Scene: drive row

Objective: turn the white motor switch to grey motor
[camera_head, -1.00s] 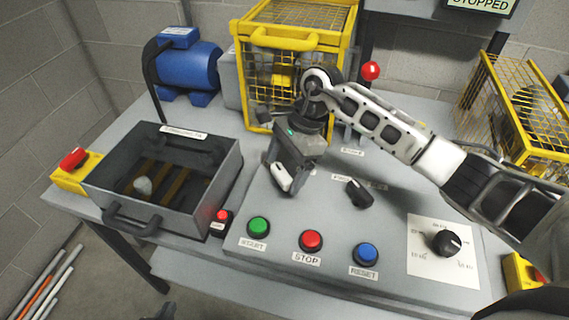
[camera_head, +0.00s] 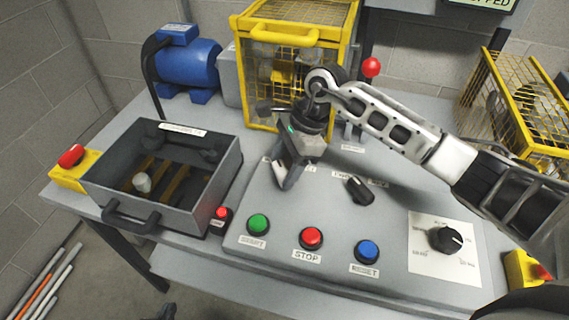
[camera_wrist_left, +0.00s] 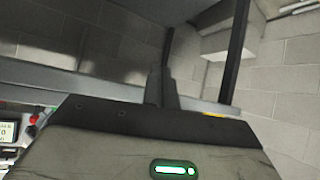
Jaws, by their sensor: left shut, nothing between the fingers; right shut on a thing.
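My right gripper (camera_head: 284,182) comes in from the right over the sloped grey panel, fingers pointing down. It is shut on the white motor switch, of which only a pale part shows between and beside the fingers. The labels by the switch are partly covered and I cannot read them. My left gripper shows in the left wrist view (camera_wrist_left: 162,88), with its two dark fingers together and nothing between them. A blue motor (camera_head: 185,66) stands at the back left of the bench.
A black selector (camera_head: 360,190) sits right of my right gripper. Green (camera_head: 258,224), red (camera_head: 311,238) and blue (camera_head: 367,251) buttons line the panel front. A black dial (camera_head: 446,240) is at right. A yellow cage (camera_head: 290,38) stands behind; an open grey box (camera_head: 213,202) is left.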

